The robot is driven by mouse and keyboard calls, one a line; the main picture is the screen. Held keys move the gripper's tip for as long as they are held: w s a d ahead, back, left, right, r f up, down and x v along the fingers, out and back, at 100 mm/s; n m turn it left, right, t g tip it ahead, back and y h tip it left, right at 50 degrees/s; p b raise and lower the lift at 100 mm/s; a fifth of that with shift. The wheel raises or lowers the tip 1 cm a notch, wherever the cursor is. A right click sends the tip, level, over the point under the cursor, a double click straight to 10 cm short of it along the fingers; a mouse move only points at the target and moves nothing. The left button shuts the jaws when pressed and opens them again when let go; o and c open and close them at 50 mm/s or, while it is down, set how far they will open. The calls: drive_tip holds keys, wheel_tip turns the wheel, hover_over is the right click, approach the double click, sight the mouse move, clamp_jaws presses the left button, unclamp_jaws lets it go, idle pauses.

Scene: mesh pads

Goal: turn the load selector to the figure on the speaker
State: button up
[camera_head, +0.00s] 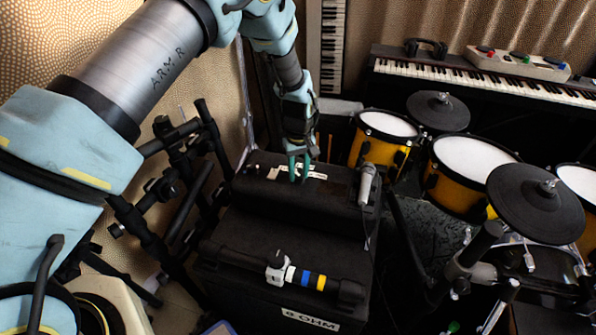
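The speaker (250,295) is a large black cabinet in the lower middle, with a white label reading what looks like "8 OHM" (310,318) on it; the first figure is small and not fully clear. A black amplifier box (330,200) sits at the back of its top. A white-marked strip (316,175) runs along the box's top. My gripper (298,178) points down over this strip, its two teal fingers apart with a narrow gap. I cannot make out the load selector's knob or its pointer; the fingers may hide it.
A microphone (368,180) lies at the box's right end. A black bar with a white, blue and yellow banded piece (305,278) lies across the speaker. Yellow drums (385,140) and cymbals (535,200) crowd the right. Black stands (175,190) are at left, a keyboard (480,80) behind.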

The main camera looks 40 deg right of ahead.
clamp_jaws()
drive_tip(key=shift+a+m, duration=0.1)
drive_tip(key=shift+m, duration=0.2)
drive_tip(key=m+b, duration=0.1)
drive_tip(key=m, duration=0.8)
drive_tip(key=shift+b, duration=0.4)
drive_tip(key=shift+a, duration=0.15)
idle(0.4)
drive_tip(key=o, duration=0.5)
unclamp_jaws()
drive_tip(key=shift+a, duration=0.1)
drive_tip(key=shift+o, duration=0.4)
drive_tip(key=shift+s, duration=0.1)
